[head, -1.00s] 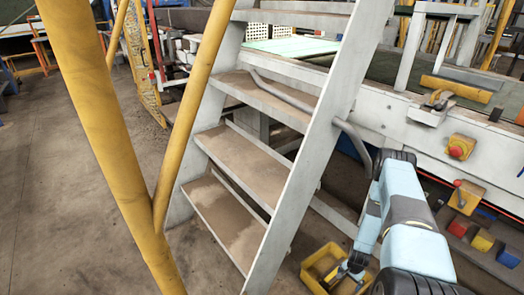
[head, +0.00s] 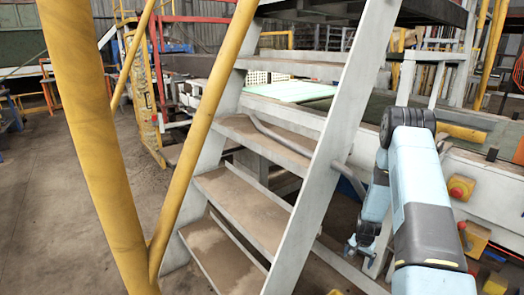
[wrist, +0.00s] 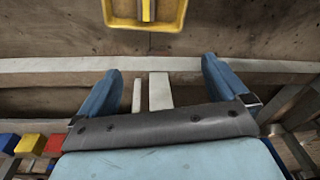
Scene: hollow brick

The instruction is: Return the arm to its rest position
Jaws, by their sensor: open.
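My arm, light blue with dark grey parts, rises at the right of the head view. My gripper (head: 362,245) hangs beyond its upper links, beside the stairs, small and partly hidden there. In the wrist view my gripper (wrist: 163,82) has its two blue fingers wide apart. Nothing is held between them; pale bars show beyond the gap.
A yellow bin (wrist: 118,22) is at the top of the wrist view, with something inside. Coloured blocks (wrist: 32,143) sit at lower left there. Grey stairs (head: 240,200) and a yellow rail (head: 95,150) stand left of my arm. A red button box (head: 459,188) is at right.

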